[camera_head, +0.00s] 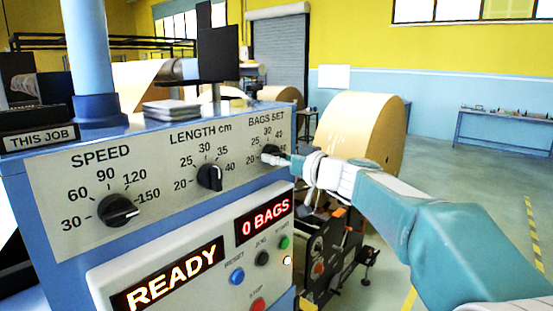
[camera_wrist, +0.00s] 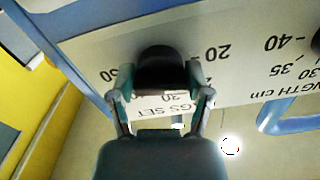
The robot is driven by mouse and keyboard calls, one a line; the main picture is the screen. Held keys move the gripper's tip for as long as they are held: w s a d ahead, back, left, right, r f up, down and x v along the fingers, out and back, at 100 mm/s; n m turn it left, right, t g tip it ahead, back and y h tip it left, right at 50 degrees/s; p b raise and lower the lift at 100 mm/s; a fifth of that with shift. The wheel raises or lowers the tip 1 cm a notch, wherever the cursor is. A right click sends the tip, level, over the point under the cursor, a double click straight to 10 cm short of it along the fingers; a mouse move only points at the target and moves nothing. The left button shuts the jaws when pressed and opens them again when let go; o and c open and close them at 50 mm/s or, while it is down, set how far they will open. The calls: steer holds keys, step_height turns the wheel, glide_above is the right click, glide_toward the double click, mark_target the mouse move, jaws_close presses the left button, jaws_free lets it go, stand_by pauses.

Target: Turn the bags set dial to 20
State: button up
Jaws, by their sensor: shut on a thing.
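The bags set dial (camera_head: 268,151) is a black knob at the right end of the grey panel, under the label BAGS SET. Its numbers run from 20 at the left over 30 at the top; some are hidden by my gripper. In the wrist view the dial (camera_wrist: 162,66) sits between my fingers, with 20 to its right and the text upside down. My gripper (camera_wrist: 160,84) is shut on the dial, a finger on either side. In the head view my gripper (camera_head: 279,159) reaches it from the right. I cannot tell the dial's exact pointer direction.
The length dial (camera_head: 209,177) and speed dial (camera_head: 118,210) are left on the same panel. Below are a READY display (camera_head: 168,277), a 0 BAGS display (camera_head: 264,217) and several coloured buttons. A large kraft roll (camera_head: 357,130) stands behind my arm. Floor at right is open.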

steer(key=shift+f+n, duration=0.35)
steer(key=shift+n, duration=0.65)
steer(key=o, duration=1.1)
steer(key=shift+w, duration=0.1)
steer(key=shift+o, duration=0.2)
steer(key=shift+r, duration=0.15)
steer(key=v, duration=1.2)
